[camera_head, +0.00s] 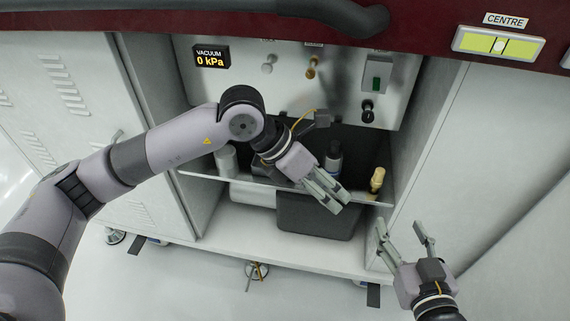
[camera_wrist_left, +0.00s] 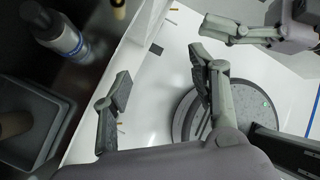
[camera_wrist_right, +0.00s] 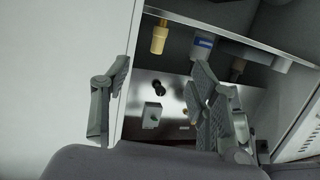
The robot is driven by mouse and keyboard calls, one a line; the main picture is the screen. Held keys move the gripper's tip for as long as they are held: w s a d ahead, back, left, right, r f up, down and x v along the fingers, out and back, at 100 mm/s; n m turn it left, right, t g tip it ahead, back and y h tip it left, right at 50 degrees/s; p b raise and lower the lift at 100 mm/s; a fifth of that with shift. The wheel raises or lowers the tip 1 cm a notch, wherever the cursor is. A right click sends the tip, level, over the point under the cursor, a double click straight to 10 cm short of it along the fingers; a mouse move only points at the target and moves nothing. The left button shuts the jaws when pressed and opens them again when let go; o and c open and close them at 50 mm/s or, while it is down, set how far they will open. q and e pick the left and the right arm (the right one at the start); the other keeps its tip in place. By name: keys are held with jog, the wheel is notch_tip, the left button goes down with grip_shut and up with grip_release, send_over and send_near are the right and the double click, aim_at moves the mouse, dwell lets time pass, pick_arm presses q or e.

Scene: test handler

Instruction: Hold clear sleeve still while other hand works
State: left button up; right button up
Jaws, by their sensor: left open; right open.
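I cannot make out a clear sleeve in any view. My left gripper (camera_head: 340,202) is open and empty in front of the shelf in the open cabinet bay. Its two fingers also show apart in the left wrist view (camera_wrist_left: 160,90), with nothing between them. My right gripper (camera_head: 402,232) is open and empty, lower and to the right, by the bay's right side. Its spread fingers show in the right wrist view (camera_wrist_right: 160,90), with the bay behind them. It also shows at the upper right of the left wrist view (camera_wrist_left: 250,35).
A dark bin (camera_head: 315,218) is below. The back panel carries a vacuum display (camera_head: 211,57) reading 0 kPa, knobs and a switch (camera_head: 377,72). Open floor lies in front.

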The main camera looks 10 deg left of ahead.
aim_at(331, 149)
pick_arm(q)
jog(key=w+a+t+y, duration=0.2)
jog(key=w+a+y, duration=0.25)
jog(key=a, duration=0.45)
jog(key=shift+n, duration=0.4)
jog(key=w+d, duration=0.4)
jog(key=w+d+b, duration=0.1)
jog(key=w+d, duration=0.3)
jog(key=shift+w+d+f, duration=0.1)
jog(key=shift+d+f, duration=0.1)
jog(key=b+x, duration=0.1)
jog(key=x, duration=0.3)
jog(key=shift+w+d, duration=0.15)
jog(key=shift+w+d+f+b, duration=0.2)
jog(key=shift+f+b, duration=0.1)
jog(key=shift+f, duration=0.15)
pick_arm(e)
notch_tip(331, 149, up, 13)
jog(key=s+a+t+y, duration=0.1)
jog(key=t+y, duration=0.1)
jog(key=t, duration=0.5)
jog(key=shift+a+t+y, duration=0.25)
jog(key=shift+t+y, duration=0.05)
pick_arm(q)
jog(key=shift+c, duration=0.6)
pick_arm(e)
jog(key=shift+f, duration=0.1)
pick_arm(q)
jog(key=c, duration=0.9)
jog(key=o, duration=1)
